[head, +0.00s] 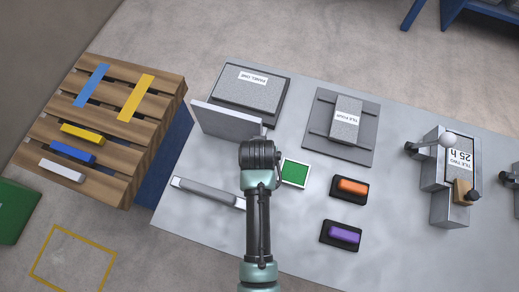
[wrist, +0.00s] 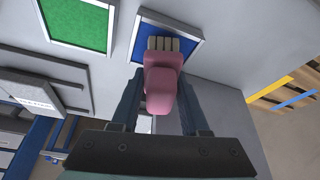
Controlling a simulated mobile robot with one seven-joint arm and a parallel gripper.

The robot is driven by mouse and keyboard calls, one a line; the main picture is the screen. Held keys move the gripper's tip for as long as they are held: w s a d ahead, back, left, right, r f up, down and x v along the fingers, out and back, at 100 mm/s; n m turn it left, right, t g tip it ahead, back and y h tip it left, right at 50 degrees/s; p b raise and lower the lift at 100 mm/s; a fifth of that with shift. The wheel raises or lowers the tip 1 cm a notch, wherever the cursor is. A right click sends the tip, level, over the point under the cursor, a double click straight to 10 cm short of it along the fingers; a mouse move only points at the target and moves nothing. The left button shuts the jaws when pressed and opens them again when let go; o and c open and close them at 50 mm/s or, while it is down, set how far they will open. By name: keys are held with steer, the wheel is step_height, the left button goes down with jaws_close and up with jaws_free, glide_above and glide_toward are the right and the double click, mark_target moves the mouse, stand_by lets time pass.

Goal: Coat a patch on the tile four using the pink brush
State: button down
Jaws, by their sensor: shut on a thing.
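The pink brush (wrist: 162,90) is held between the two fingers of my gripper (wrist: 160,105) in the wrist view. Its pale bristles (wrist: 163,44) point away from me and overlap a white-rimmed blue tray (wrist: 185,48); I cannot tell whether they touch its surface. In the head view my arm hides the gripper, the brush and the blue tray. Tile four, a grey slab (head: 345,130) with a white "TILE FOUR" label, lies on a dark plate at the back middle of the table, to the right of and beyond my arm.
A green tray (head: 295,173) lies beside my arm. Orange (head: 352,187) and purple (head: 344,234) brushes lie on dark holders to the right. A grey upright panel (head: 226,121) stands left of my arm, before panel one (head: 251,92). Tile two (head: 460,155) is clamped farther right.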

steer(key=shift+f, duration=0.6)
stand_by(1.7)
step_height(320, 180, up, 7)
steer(key=p, duration=0.7)
steer(key=shift+r, duration=0.1)
stand_by(0.8)
steer(key=s+v, duration=0.1)
steer(key=v, duration=0.8)
steer(key=shift+s+f, duration=0.25)
steer(key=shift+f, duration=0.05)
